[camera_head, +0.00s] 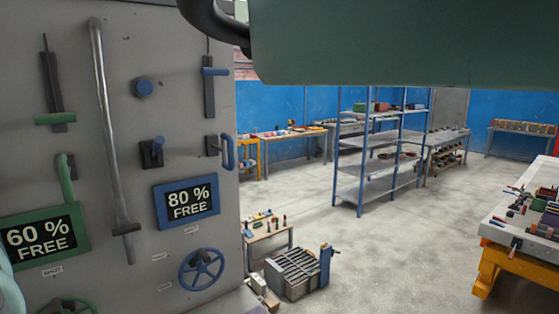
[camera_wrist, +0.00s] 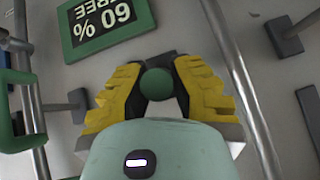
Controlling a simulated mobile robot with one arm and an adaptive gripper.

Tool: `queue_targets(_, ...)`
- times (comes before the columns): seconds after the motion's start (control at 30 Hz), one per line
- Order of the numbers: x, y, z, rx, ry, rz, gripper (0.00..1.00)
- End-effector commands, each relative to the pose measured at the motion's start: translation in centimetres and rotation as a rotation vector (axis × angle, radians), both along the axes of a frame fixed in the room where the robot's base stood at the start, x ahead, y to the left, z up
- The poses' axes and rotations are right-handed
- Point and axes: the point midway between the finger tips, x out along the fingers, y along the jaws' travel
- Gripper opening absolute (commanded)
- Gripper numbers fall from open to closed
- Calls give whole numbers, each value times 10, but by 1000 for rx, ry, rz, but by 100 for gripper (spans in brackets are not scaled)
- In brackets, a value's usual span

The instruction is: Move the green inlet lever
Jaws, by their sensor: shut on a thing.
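In the wrist view, a round green knob (camera_wrist: 156,83), which I take to be the end of the green inlet lever, sits between the yellow fingers of my gripper (camera_wrist: 157,84). The gripper is shut on it. A green-framed "60 % FREE" display (camera_wrist: 105,24) appears upside down beyond the fingers. In the head view this display (camera_head: 40,238) is at the lower left; the gripped knob and fingers are outside that view.
A green bar handle (camera_head: 66,180) stands above the display; a green slider (camera_head: 55,118) is higher. A long metal lever (camera_head: 110,130) separates these from blue controls, including a blue "80 % FREE" display (camera_head: 187,199). In the wrist view, a metal bar (camera_wrist: 235,80) passes close to the right finger.

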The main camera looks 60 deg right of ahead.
Motion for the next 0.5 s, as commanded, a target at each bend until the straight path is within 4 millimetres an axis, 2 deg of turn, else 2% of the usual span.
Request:
queue_targets(0.03, 1, -1, 8, 0, 7, -4, 0)
queue_targets(0.5, 4, 0, 14, 27, 88, 0, 0)
